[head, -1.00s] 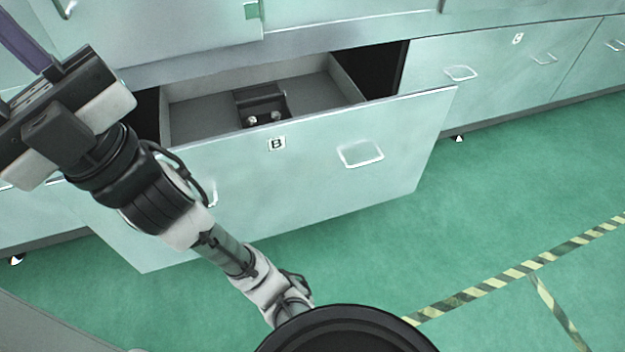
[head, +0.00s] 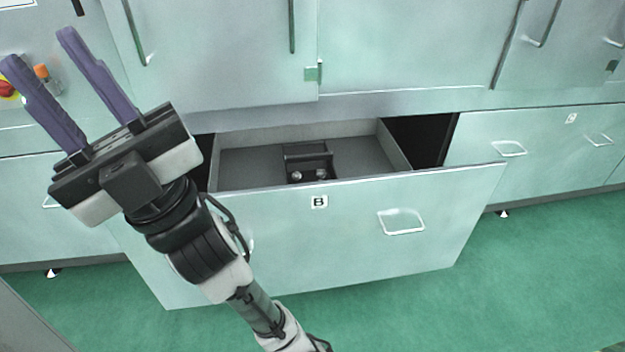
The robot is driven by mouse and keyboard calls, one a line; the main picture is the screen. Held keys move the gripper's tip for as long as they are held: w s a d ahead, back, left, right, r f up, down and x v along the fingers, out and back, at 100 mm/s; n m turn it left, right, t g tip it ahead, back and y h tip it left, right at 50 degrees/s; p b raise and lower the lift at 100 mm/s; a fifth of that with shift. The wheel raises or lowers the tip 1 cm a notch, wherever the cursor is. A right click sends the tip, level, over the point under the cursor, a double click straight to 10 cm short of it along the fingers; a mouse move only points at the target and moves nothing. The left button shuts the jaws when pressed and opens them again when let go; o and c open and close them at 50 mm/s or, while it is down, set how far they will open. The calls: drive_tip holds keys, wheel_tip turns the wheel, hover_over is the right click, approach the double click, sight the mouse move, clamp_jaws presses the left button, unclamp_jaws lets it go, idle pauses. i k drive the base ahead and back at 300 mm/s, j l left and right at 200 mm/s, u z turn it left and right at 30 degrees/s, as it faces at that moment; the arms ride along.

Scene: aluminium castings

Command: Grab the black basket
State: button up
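A small black basket (head: 308,155) lies inside the open drawer (head: 350,215) marked B. Two round silvery objects show at its near side, and the drawer front hides its lowest part. My gripper (head: 38,48) is at the upper left, with its two purple fingers spread apart and nothing between them. It is well to the left of the basket and apart from it.
Closed cabinet doors (head: 400,50) stand above the drawer. A closed drawer with a handle (head: 508,149) is to the right. A red and yellow thing (head: 8,90) and a small orange-topped bottle (head: 46,78) are at the far left. The green floor (head: 530,270) in front is clear.

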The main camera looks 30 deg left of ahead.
sight(306, 159)
drive_tip(key=i+j+u, duration=0.2)
drive_tip(key=i, duration=0.2)
drive_tip(key=i+j+u, duration=0.4)
drive_tip(key=i, duration=0.4)
